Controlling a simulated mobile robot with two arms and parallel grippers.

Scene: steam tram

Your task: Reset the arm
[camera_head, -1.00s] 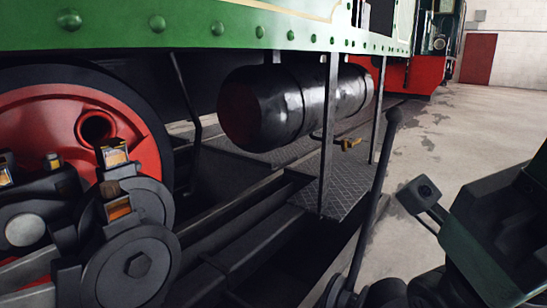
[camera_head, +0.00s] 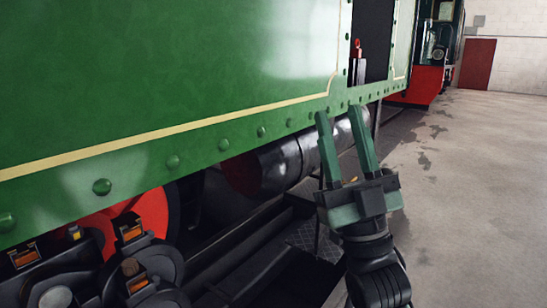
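My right gripper (camera_head: 340,113) is in the right half of the head view, reaching up from the bottom. Its two green fingers point up and stand apart, with nothing held between them. The fingertips show in front of the lower riveted edge of the green tram side (camera_head: 170,80); I cannot tell whether they touch it. The fingers overlap the black cylindrical tank (camera_head: 282,163) under the tram and hide part of it. My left gripper is not in view.
A red wheel (camera_head: 152,212) and black rods lie below the tram at the lower left. A red-topped object (camera_head: 358,62) stands in the tram's opening. The concrete floor (camera_head: 470,200) at right is clear. Another red-fronted vehicle (camera_head: 427,85) stands further back.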

